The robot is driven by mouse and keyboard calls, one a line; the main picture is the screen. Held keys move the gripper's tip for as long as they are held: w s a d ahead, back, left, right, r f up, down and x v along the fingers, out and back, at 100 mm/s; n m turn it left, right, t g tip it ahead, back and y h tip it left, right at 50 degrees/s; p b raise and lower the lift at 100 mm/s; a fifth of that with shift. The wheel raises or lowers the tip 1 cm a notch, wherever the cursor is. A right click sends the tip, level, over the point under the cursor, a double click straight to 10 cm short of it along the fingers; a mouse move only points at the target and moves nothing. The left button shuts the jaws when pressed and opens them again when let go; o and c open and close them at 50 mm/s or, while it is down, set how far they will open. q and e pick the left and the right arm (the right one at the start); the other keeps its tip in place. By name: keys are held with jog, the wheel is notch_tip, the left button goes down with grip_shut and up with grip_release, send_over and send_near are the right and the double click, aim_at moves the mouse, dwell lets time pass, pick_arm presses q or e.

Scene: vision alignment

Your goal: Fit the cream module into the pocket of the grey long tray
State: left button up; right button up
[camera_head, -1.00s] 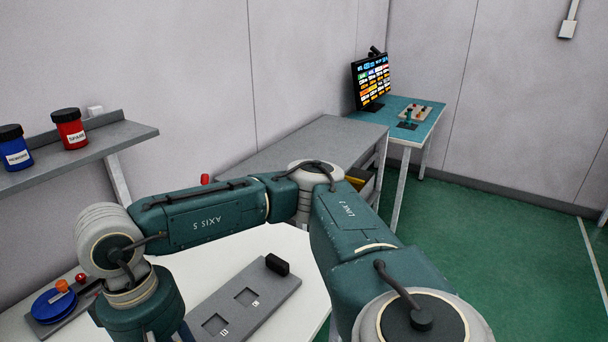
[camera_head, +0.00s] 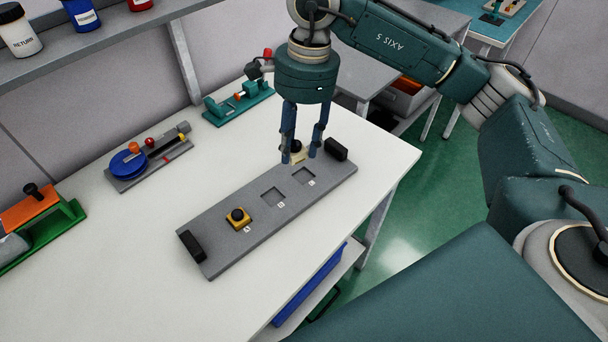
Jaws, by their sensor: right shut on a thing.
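The grey long tray (camera_head: 215,250) lies on the white table, with a black block at each end. A yellow module (camera_head: 238,220) with a black knob sits in its left pocket. The middle pocket (camera_head: 273,197) and the right pocket (camera_head: 304,176) are empty. My right gripper (camera_head: 301,158) points down and is shut on the cream module (camera_head: 298,158), which shows a dark top and is partly hidden by the fingers. It appears just behind the right pocket in the picture; its height over the tray is hard to tell. My left gripper is out of view.
A blue-disc fixture (camera_head: 128,163), a teal fixture (camera_head: 238,103) and an orange-green fixture (camera_head: 40,220) stand along the back of the white table (camera_head: 130,280). A shelf (camera_head: 110,40) with jars is above. The table front is clear.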

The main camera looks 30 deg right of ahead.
jog(key=w+d+r+m+t+h, duration=0.1)
jog(key=w+d+r+m, duration=0.3)
jog(key=m, duration=0.9)
jog(key=m+p, duration=0.2)
jog(key=m, duration=0.1)
send_over(302, 178)
jog(key=f, duration=1.5)
jog(key=shift+s+f, duration=0.15)
jog(key=shift+s, duration=0.15)
notch_tip(302, 178, down, 4)
jog(key=shift+f+p, duration=0.1)
jog(key=shift+p, duration=0.65)
jog(key=shift+f, duration=0.15)
